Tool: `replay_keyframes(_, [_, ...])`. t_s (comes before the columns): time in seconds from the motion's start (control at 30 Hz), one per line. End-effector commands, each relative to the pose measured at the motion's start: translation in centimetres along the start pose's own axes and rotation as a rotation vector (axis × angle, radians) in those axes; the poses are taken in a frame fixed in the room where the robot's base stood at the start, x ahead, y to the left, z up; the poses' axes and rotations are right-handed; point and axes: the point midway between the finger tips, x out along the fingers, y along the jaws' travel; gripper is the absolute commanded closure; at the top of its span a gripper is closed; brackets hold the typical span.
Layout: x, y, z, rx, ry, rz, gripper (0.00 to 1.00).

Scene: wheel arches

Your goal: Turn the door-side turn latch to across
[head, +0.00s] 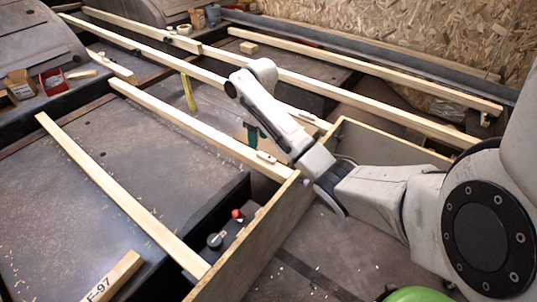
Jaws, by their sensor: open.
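One small wooden turn latch (266,157) sits on the long pale rail near the wooden box's upper left corner and lies roughly along that rail. Another small latch piece (307,116) sits on the rail behind my arm, partly covered by it. I cannot tell which of them is the door-side latch. My arm reaches in from the right and bends over the space between these two rails. My gripper is hidden behind my own arm links, so I cannot see its fingers or any contact with a latch.
A yellow strip (188,92) stands between rails. A marked wood block (116,277) lies at front left. Small boxes (53,81) stand at far left.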

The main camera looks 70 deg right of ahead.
Motion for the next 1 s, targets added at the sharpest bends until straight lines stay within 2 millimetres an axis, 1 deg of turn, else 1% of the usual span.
replay_keyframes(0.03, [-0.4, 1.6, 0.7, 0.016, -0.018, 0.009, 0.51])
replay_keyframes(0.1, [-0.6, 2.7, 1.2, 0.025, -0.035, 0.013, 0.51])
replay_keyframes(0.17, [-0.5, 3.3, 1.5, 0.030, -0.042, 0.015, 0.51])
replay_keyframes(0.27, [0.3, 3.4, 1.6, 0.030, -0.045, 0.016, 0.51])
replay_keyframes(0.37, [1.8, 3.4, 1.7, 0.031, -0.045, 0.015, 0.51])
replay_keyframes(0.6, [6.4, 3.4, 1.9, 0.031, -0.044, 0.015, 0.51])
replay_keyframes(0.7, [7.9, 3.4, 2.0, 0.031, -0.044, 0.015, 0.51])
replay_keyframes(0.83, [9.2, 3.4, 2.0, 0.030, -0.043, 0.016, 0.51])
replay_keyframes(1.0, [10.0, 3.4, 2.0, 0.030, -0.041, 0.016, 0.51])
